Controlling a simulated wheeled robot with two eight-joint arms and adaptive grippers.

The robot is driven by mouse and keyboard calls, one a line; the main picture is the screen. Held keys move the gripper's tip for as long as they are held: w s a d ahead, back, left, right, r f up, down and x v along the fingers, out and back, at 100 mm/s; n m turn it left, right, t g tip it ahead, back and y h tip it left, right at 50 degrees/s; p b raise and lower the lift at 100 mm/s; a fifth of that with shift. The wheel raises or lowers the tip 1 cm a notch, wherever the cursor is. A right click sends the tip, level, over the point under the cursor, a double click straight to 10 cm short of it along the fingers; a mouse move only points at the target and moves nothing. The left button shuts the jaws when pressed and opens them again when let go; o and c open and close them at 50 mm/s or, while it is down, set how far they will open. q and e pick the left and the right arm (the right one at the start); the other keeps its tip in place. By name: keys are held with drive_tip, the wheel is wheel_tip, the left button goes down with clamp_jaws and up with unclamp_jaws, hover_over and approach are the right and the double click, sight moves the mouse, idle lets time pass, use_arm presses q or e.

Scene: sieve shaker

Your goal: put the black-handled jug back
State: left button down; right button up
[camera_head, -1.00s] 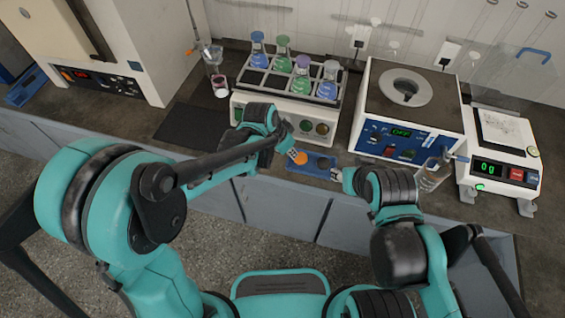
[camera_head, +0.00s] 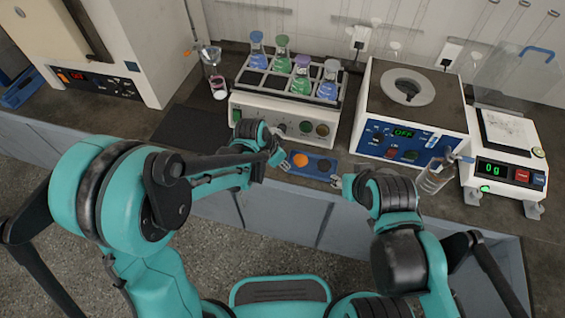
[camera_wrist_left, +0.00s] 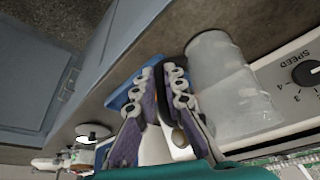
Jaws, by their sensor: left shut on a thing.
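My left gripper (camera_head: 279,161) is in front of the flask shaker in the head view. In the left wrist view its fingers (camera_wrist_left: 165,82) are closed around a dark upright strip, which looks like the black handle (camera_wrist_left: 175,72) of a clear, frosted-looking jug (camera_wrist_left: 224,82). The jug is right beside the fingers, close to a panel with a SPEED dial. In the head view I cannot make out this jug; my left wrist seems to hide it. My right gripper (camera_head: 338,182) is at the counter's front edge; its finger gap is too small to judge.
A blue tray (camera_head: 318,172) with an orange disc and a dark disc lies between the grippers. The shaker (camera_head: 270,108) holds several flasks. A clear vessel with a blue handle (camera_head: 432,180) stands near the scale (camera_head: 508,172). A dark mat (camera_head: 185,130) lies bare at left.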

use_arm(q)
drive_tip(key=shift+f, duration=0.3)
drive_tip(key=c, duration=1.6)
unclamp_jaws()
drive_tip(key=shift+r, duration=0.1)
drive_tip(key=shift+r, duration=0.25)
drive_tip(key=p+v, duration=0.5)
drive_tip(key=v, duration=0.7)
drive_tip(key=s+a+r+n+t+y, duration=0.1)
drive_tip(key=s+a+r+n+t, duration=0.1)
drive_tip(key=s+a+n, duration=0.3)
drive_tip(key=s+a+r+n+t+y, duration=0.2)
drive_tip(key=s+a+r+n, duration=0.3)
drive_tip(key=a, duration=0.6)
drive_tip(key=shift+s+a+y, duration=0.25)
drive_tip(key=shift+s+y, duration=0.05)
drive_tip(key=shift+s, duration=0.45)
